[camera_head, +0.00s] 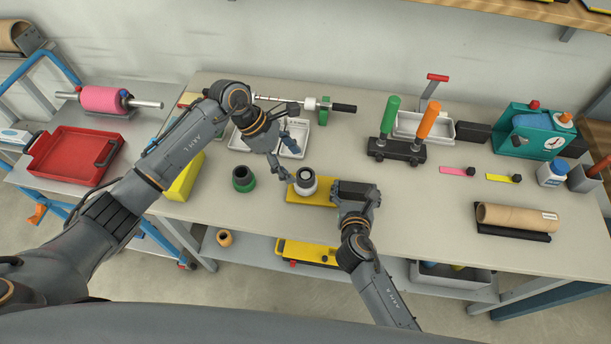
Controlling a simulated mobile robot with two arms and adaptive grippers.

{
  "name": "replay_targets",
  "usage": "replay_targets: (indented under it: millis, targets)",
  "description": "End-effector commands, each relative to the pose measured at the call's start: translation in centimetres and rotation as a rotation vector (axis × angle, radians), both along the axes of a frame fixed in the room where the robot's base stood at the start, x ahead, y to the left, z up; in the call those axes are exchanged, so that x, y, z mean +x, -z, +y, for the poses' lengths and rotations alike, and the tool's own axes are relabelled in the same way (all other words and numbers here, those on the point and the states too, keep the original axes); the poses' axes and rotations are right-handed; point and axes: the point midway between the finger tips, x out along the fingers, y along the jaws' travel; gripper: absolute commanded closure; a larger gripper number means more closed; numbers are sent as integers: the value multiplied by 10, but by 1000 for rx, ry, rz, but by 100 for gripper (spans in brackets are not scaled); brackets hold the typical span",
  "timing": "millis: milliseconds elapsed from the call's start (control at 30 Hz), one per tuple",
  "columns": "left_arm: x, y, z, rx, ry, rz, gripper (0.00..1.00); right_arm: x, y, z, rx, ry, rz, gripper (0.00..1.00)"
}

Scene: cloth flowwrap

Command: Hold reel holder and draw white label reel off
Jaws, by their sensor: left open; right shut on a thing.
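The reel holder (318,198) is a yellow plate lying on the table in front of me. My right gripper (340,192) is shut on the right end of the reel holder and hides that end. My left gripper (287,150) is open and empty, behind and slightly left of the white label reel, apart from it in the picture. Its fingers are small and partly overlap the white trays behind, so their exact height is unclear.
A green reel with a dark core (243,179) stands left of the holder, with a yellow block (185,177) further left. White trays (243,139) lie behind. A black stand with green and orange handles (396,151) stands back right.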

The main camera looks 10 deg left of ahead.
Motion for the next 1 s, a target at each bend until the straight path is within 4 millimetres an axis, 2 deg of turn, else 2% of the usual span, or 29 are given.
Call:
replay_targets:
  millis: [200,400,600,900,933,1000]
  targets:
    - [0,29,-17,1,1,3,28,-1,2,0,-1,0,3,57]
    - [0,47,-27,2,1,2,28,-1,2,0,-1,0,3,57]
    - [0,55,-32,2,0,1,28,-1,2,0,-1,0,3,57]
    - [0,56,-32,2,0,1,28,-1,2,0,0,0,4,57]
    - [0,56,-32,2,0,1,30,-1,2,0,0,0,4,57]
    - [0,56,-32,2,0,1,45,-1,2,0,0,0,4,57]
